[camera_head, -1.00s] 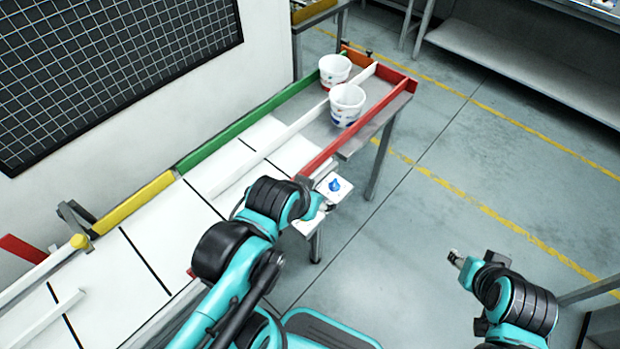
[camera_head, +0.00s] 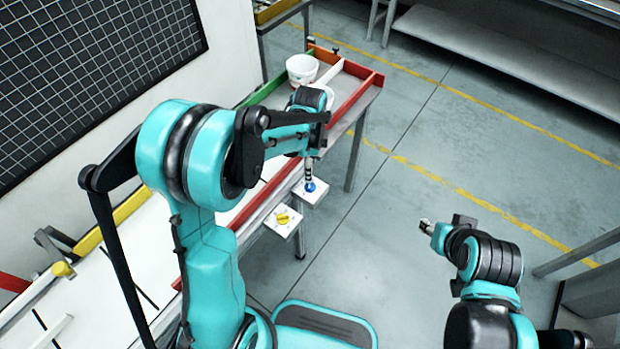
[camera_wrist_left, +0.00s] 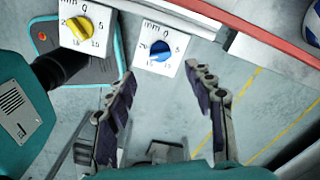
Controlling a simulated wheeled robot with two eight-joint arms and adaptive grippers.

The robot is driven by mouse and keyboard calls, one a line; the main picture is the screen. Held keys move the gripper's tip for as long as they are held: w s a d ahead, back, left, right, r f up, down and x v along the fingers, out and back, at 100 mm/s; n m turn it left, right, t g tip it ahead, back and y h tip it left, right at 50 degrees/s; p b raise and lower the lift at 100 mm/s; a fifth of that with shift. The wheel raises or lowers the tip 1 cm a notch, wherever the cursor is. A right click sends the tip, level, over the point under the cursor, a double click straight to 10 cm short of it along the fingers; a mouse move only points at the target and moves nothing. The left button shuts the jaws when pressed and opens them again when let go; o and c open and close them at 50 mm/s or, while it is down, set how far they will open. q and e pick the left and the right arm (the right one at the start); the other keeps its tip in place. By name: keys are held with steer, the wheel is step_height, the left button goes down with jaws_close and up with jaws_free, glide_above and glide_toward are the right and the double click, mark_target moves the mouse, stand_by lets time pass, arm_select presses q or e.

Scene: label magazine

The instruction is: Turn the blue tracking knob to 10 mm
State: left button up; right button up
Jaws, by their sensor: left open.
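The blue knob (camera_head: 315,187) sits on a small white dial plate beside the red rail of the bench. In the left wrist view the blue knob (camera_wrist_left: 161,50) shows near the top middle, ringed by marks including 0, 5, 15 and 20. I cannot tell which mark it points at. My left gripper (camera_head: 309,178) is directly over this dial in the head view. In the left wrist view my left gripper (camera_wrist_left: 161,74) has its fingers spread apart and nothing between them; the knob appears beyond the tips. My right gripper (camera_head: 427,226) hangs over the floor, away from the dials.
A second dial with a yellow knob (camera_head: 284,217) is just left of and nearer than the blue one; it also shows in the left wrist view (camera_wrist_left: 80,27). The red rail (camera_head: 352,107) borders the bench. A white bucket (camera_head: 301,70) stands at the far end.

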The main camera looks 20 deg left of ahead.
mark_target(310, 185)
arm_select(q)
step_height(310, 185, down, 8)
steer(key=b, duration=0.2)
steer(key=shift+b, duration=0.4)
steer(key=shift+c, duration=0.2)
steer(key=c, duration=1.1)
